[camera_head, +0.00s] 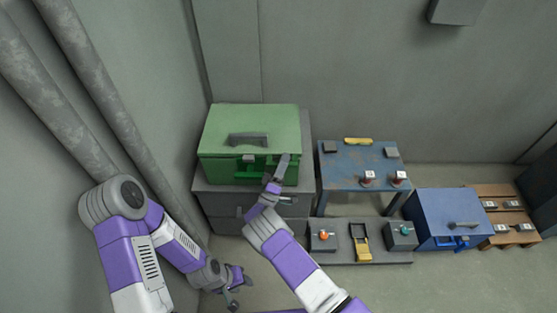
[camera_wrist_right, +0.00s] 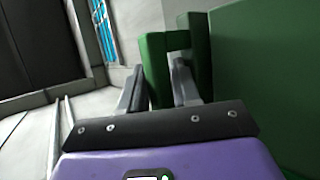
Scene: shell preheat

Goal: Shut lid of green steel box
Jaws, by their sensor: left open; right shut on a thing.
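The green steel box (camera_head: 225,168) stands on a dark grey cabinet against the back wall. Its lid (camera_head: 250,118) lies over the top with a dark handle (camera_head: 248,140) on it; no gap shows under the lid from here. My right gripper (camera_head: 281,167) is at the box's front right, over green latch-like fittings. In the right wrist view, its fingers (camera_wrist_right: 156,90) are shut on a green bracket (camera_wrist_right: 155,62) beside a large green face. My left gripper (camera_head: 238,285) is open and empty, low in front of the cabinet and apart from the box.
The grey cabinet (camera_head: 215,205) carries the box. To the right stand a blue table (camera_head: 350,175), a low grey platform (camera_head: 385,256) with devices, a blue box (camera_head: 440,205) and a wooden rack (camera_head: 510,222). Pipes (camera_head: 95,85) run along the left wall.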

